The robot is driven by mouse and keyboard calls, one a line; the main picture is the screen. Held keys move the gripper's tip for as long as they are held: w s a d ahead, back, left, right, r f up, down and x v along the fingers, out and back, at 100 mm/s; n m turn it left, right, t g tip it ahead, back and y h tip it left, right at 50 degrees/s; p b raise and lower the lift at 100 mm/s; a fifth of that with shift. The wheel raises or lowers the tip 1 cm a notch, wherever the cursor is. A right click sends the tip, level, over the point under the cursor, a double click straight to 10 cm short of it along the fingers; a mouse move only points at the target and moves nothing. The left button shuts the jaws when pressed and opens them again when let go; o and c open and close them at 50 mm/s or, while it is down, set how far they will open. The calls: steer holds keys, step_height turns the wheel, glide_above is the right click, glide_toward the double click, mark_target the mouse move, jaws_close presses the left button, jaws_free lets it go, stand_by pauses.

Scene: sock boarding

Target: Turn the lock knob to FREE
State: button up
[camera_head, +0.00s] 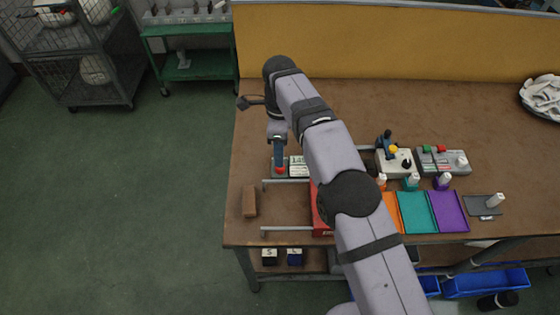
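A pale control box (381,166) on the bench carries a yellow button (393,149), a small black knob (407,164) and a dark blue lever (386,139). The black knob may be the lock knob; its markings are too small to read. Beside it, a grey box (428,167) has a green button, a red button and a pale knob (461,161). My gripper (279,163) points down at the left, over or close to a small unit (297,166) with a display and a red button (280,170). It is well left of the control boxes. Its finger opening is unclear.
My arm crosses the middle of the bench and partly hides a red item (321,217) and metal rails (286,229). Orange, teal (418,212) and purple (449,210) panels lie before the boxes. A brown block (249,202) sits left.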

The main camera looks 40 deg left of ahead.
steer(key=shift+w+a+m, duration=0.1)
steer(key=shift+w+m, duration=0.05)
steer(key=shift+m, duration=0.75)
steer(key=shift+f, duration=0.15)
steer(key=shift+f+p, duration=0.95)
steer(key=shift+f, duration=2.6)
steer(key=c, duration=1)
